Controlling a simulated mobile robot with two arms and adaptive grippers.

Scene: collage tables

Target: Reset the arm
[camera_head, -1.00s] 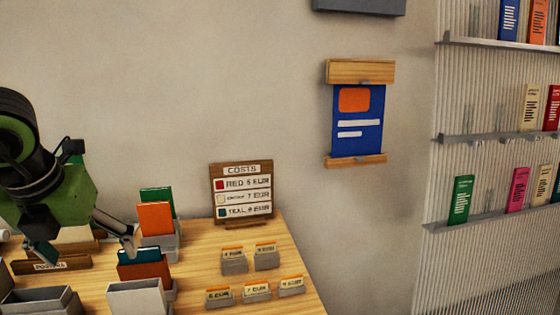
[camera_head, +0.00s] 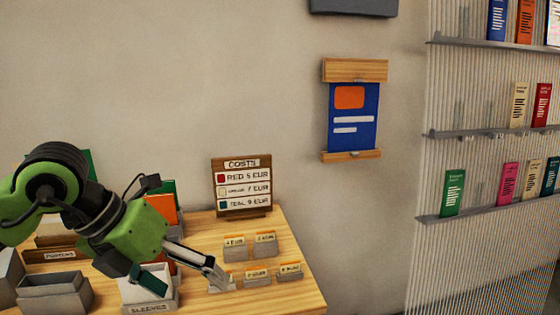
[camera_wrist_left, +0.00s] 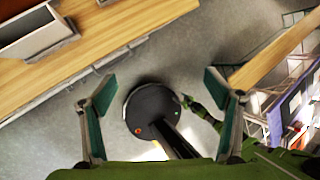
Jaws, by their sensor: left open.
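My left gripper (camera_head: 186,278) reaches in from the left over the wooden table in the head view, its fingers spread apart in front of the card holders. It is empty. In the left wrist view the same gripper (camera_wrist_left: 158,98) has its two teal-padded fingers wide apart with nothing between them. Below them show the grey floor and a round black base that looks like my own. My right gripper is not in view; a green part at the right of the wrist view cannot be told for sure.
The table (camera_head: 293,246) holds grey bins (camera_head: 52,292), an orange card (camera_head: 162,207), small price-card holders (camera_head: 236,251) and a COSTS sign (camera_head: 242,186). A blue poster (camera_head: 353,118) hangs on the wall. A slatted rack (camera_head: 490,130) with booklets stands right. A grey bin (camera_wrist_left: 35,35) shows in the wrist view.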

